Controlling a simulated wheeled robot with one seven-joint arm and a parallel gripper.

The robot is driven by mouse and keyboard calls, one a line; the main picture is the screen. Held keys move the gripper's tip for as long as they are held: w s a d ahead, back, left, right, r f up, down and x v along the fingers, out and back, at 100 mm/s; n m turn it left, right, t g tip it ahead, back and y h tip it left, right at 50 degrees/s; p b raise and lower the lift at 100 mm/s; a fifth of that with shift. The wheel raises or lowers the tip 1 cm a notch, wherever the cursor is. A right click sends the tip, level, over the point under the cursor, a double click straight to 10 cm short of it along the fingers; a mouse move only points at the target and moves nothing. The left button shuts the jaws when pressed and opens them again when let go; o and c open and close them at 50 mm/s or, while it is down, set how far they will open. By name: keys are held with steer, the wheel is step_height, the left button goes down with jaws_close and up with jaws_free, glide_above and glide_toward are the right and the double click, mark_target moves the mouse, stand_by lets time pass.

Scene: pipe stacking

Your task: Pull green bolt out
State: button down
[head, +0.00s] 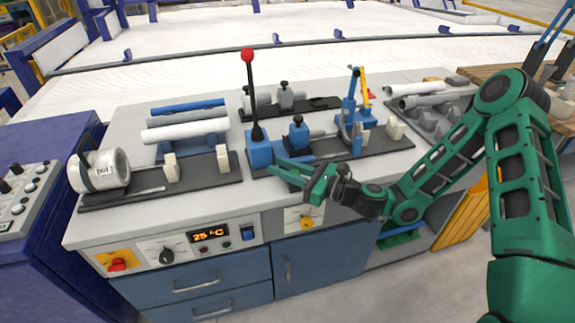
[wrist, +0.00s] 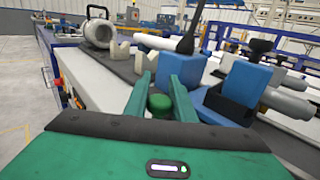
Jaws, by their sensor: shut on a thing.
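My gripper (head: 282,172) reaches in from the right in the head view, at the front edge of the bench, beside the blue block (head: 258,152) that carries a black lever. In the wrist view my gripper (wrist: 161,80) has its two green fingers on either side of the green bolt (wrist: 160,105), shut on it. The bolt shows as a dark green round head between the fingers; its shaft is hidden. The blue block (wrist: 239,84) stands just right of the fingers in the wrist view. I cannot make out the bolt in the head view.
The black lever with a red knob (head: 247,55) rises from the block. Blue clamps (head: 299,135) stand to its right. White and grey pipes (head: 185,131) lie on supports behind. A cylindrical machine (head: 100,170) sits at the left. Control knobs (head: 166,256) and drawers are below the bench top.

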steer(key=shift+s+d+f, duration=0.1)
steer(key=c, duration=1.5)
jaws_free()
steer(key=shift+c, duration=0.2)
steer(key=v, duration=1.1)
